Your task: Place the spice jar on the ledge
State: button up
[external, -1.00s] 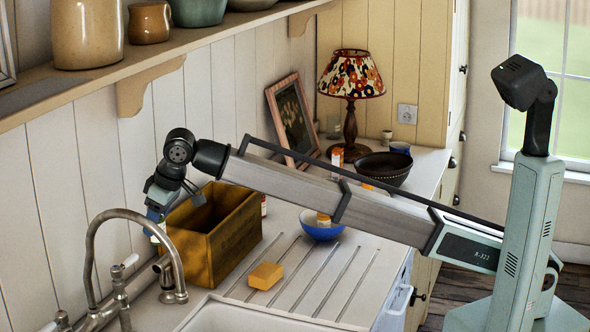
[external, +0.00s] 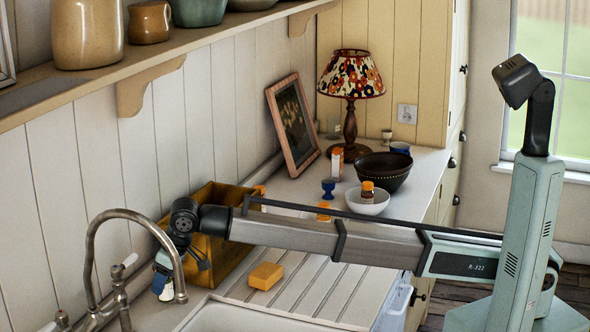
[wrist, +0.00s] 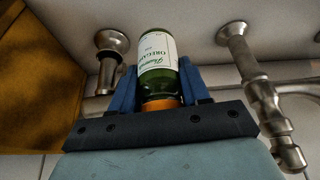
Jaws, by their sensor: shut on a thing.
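The spice jar (wrist: 158,65) is green glass with a white label reading "OREGANO" and an orange cap. In the wrist view it sits between the blue fingers of my gripper (wrist: 160,88), which is shut on it with the cap nearest the palm. In the external view the jar (external: 159,282) shows low at the left, below my gripper (external: 165,264), behind the tap's curved spout. Whether it touches the counter cannot be told. A wooden wall shelf (external: 75,97) runs across the upper left; a window sill (external: 572,175) is at the right. Which is the ledge is unclear.
A wooden crate (external: 227,262) stands right beside my gripper. The metal tap (external: 92,262) is close on the other side. A yellow sponge (external: 265,276) lies on the drainer. A white bowl (external: 353,205), dark bowl (external: 394,178) and lamp (external: 350,78) stand farther back.

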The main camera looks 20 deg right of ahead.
aim_at(166, 296)
jog(key=shift+f, duration=2.45)
jog(key=shift+f, duration=0.1)
jog(key=o, duration=1.1)
jog(key=v, duration=1.2)
